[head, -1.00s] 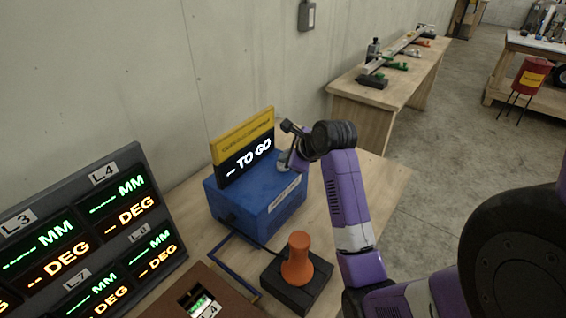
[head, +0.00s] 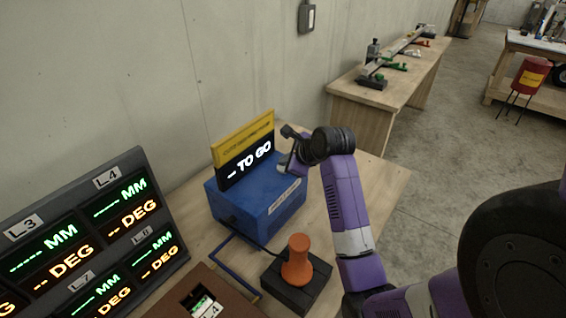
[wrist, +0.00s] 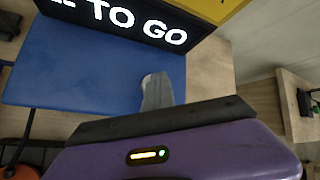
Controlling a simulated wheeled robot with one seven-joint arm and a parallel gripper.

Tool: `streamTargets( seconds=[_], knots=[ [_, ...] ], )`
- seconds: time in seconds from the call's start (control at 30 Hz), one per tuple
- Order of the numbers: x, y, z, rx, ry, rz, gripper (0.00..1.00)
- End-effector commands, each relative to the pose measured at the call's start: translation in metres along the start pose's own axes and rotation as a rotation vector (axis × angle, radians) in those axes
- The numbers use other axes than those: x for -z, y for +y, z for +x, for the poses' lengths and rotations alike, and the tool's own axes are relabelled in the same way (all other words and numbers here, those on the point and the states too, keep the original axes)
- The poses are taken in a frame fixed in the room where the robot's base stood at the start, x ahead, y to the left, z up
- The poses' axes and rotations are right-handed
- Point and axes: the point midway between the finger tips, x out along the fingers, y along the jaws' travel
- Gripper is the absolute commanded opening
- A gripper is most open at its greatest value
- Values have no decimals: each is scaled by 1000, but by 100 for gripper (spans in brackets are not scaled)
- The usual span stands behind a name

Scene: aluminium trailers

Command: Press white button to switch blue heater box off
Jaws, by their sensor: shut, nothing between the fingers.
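The blue heater box (head: 255,207) sits on the wooden table, with a lit black "-- TO GO" display under a yellow strip standing at its back. Its blue top (wrist: 85,75) also fills the left of the wrist view. My gripper (head: 283,168) is at the right part of the box's top, its fingers shut and empty. The grey fingers (wrist: 156,90) point down at the blue top in the wrist view; I cannot tell whether they touch it. I cannot make out the white button; my gripper may be hiding it.
An orange-handled black device (head: 297,265) stands in front of the box. A dark panel of lit MM and DEG readouts (head: 92,235) is at the left. The concrete wall (head: 130,80) is close behind. A wooden bench (head: 350,105) stands farther back.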

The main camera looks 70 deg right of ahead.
Motion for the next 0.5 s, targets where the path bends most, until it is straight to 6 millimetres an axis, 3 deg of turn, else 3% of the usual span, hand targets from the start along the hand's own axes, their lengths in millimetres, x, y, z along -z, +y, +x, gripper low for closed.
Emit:
streamTargets(
  seconds=[0.5],
  knots=[
    [-2,-2,-4,-4,2,1,0]
  ],
)
